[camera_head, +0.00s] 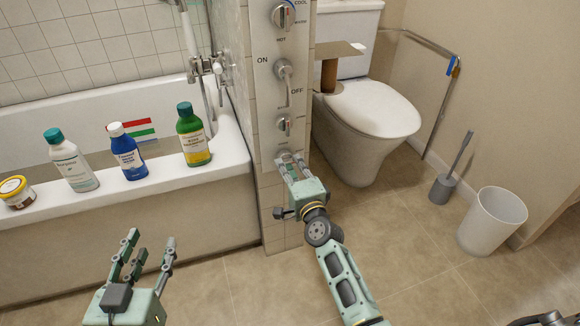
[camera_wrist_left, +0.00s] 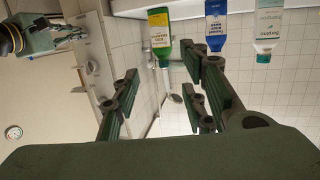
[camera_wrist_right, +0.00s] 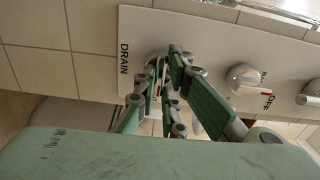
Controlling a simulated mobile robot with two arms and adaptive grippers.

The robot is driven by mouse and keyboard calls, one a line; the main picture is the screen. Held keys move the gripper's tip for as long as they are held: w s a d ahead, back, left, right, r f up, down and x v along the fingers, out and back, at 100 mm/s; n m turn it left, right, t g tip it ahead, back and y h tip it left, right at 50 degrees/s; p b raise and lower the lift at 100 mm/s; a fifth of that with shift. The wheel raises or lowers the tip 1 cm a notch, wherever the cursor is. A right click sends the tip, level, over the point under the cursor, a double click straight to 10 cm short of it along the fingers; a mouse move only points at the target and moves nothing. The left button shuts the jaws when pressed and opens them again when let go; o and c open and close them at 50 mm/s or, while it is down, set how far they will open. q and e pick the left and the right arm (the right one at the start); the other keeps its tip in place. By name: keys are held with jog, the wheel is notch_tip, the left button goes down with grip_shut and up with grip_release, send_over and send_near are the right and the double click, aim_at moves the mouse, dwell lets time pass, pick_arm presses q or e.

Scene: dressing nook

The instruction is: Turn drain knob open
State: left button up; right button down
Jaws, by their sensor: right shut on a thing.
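The drain knob (camera_wrist_right: 155,58) is a small metal knob beside the DRAIN label, at the low end of the white control panel (camera_head: 269,95). The fingers mostly cover it in the right wrist view. My right gripper (camera_head: 291,161) is at the panel's bottom in the head view, its fingers closed around this knob; they also show in the right wrist view (camera_wrist_right: 168,75). The knob's exact angle is hidden. My left gripper (camera_head: 146,255) is open and empty in front of the bathtub, with its fingers apart in the left wrist view (camera_wrist_left: 165,95).
Above the gripper are a small knob (camera_head: 284,124), an ON/OFF lever (camera_head: 284,72) and a temperature knob (camera_head: 283,15). Several bottles and a jar (camera_head: 16,193) stand on the bathtub rim (camera_head: 110,202). A toilet (camera_head: 372,120), brush and bin (camera_head: 492,220) are right.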

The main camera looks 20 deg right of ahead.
jog(key=n+p, duration=0.2)
jog(key=n, duration=0.2)
jog(key=n+p, duration=0.2)
jog(key=n, duration=0.2)
jog(key=shift+n+p, duration=0.4)
jog(key=shift+r+n, duration=0.1)
jog(key=shift+n, duration=0.4)
pick_arm(q)
jog(key=s+a+f+g+y+p, duration=0.1)
jog(key=s+a+f+g+y, duration=0.15)
jog(key=s+f+g, duration=0.5)
jog(key=s+a+f+g+y+p, duration=0.1)
jog(key=s+a+f+g, duration=0.35)
jog(key=s, duration=0.55)
pick_arm(e)
jog(key=n, duration=0.2)
jog(key=shift+n, duration=0.7)
jog(key=shift+n+p, duration=0.45)
jog(key=shift+n, duration=0.75)
pick_arm(q)
jog(key=s+x, duration=0.1)
jog(key=x, duration=0.5)
jog(key=shift+w+d+f+n+g, duration=0.15)
jog(key=shift+d+f+n+g, duration=0.15)
jog(key=shift+f, duration=0.15)
pick_arm(e)
jog(key=shift+f+n, duration=0.2)
jog(key=shift+n, duration=0.8)
pick_arm(q)
jog(key=shift+f, duration=0.1)
